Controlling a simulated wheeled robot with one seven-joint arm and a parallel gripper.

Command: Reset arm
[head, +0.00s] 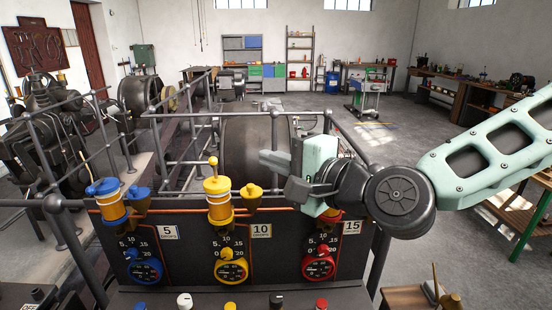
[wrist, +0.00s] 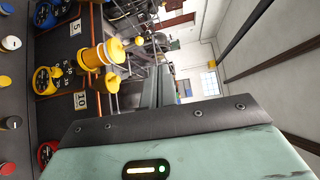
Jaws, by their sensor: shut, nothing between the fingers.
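My gripper (head: 266,158) is in the middle of the head view, pale green with grey fingers, pointing left. It is raised above the control panel's top edge, to the right of the yellow oiler (head: 217,185), and appears apart from it. In the wrist view my gripper's fingers (wrist: 164,86) lie together and hold nothing. My arm reaches in from the right. It hides most of the red oiler behind the wrist.
The dark panel (head: 190,240) carries a blue oiler (head: 107,200), a blue dial (head: 145,270), a yellow dial (head: 231,266) and a red dial (head: 318,263). Grey railings (head: 180,110) and a large drum (head: 250,150) stand behind. Open floor lies at the back right.

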